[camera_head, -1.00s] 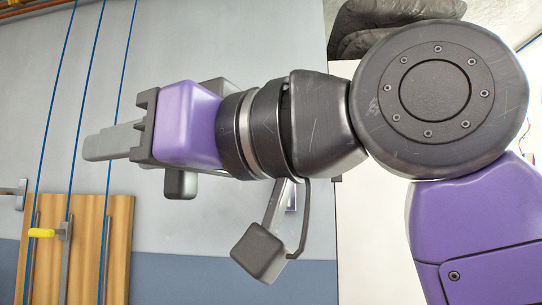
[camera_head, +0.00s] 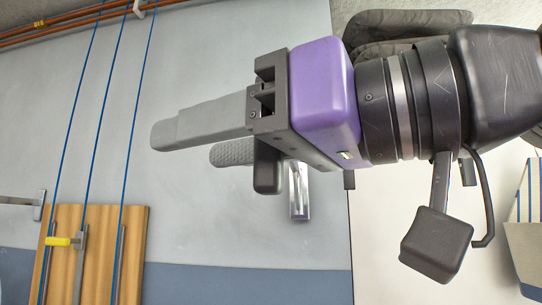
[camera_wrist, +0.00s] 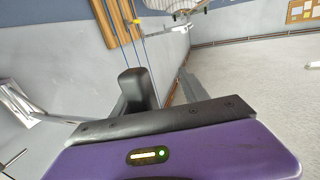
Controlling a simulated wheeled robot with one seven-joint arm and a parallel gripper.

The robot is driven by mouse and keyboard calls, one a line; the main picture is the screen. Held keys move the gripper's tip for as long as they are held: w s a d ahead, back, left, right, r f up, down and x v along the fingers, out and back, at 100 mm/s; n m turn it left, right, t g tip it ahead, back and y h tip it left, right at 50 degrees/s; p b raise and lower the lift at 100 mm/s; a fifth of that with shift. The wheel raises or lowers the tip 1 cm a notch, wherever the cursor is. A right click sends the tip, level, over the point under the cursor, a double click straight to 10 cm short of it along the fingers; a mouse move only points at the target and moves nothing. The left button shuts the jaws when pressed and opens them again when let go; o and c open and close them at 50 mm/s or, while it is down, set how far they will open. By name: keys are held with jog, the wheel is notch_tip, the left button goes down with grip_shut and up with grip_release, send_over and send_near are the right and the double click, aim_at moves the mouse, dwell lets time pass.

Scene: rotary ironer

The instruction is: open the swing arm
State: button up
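My gripper (camera_head: 190,145) reaches left across the head view, in front of a grey wall panel. Its two grey fingers are apart, with nothing seen between them. In the wrist view one dark finger (camera_wrist: 138,88) and one lighter grey finger (camera_wrist: 193,88) show with a gap between. A silver plate-like fitting with a purple lower end (camera_head: 299,192) is on the panel just below my gripper, its top hidden by it. A similar silver fitting (camera_wrist: 17,102) shows at the left of the wrist view. I cannot tell for sure which part is the swing arm.
A wooden board (camera_head: 100,255) with blue cords and a yellow-handled clamp (camera_head: 62,241) stands at lower left. A metal bracket (camera_head: 25,200) is at the left edge. Copper pipes (camera_head: 60,28) run along the top.

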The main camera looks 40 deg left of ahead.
jog(key=shift+d, duration=0.15)
jog(key=w+d+p, duration=0.1)
jog(key=w+d, duration=0.3)
jog(key=d, duration=0.3)
jog(key=shift+w+d, duration=0.2)
jog(key=shift+w, duration=0.15)
dwell(0.6)
dwell(0.7)
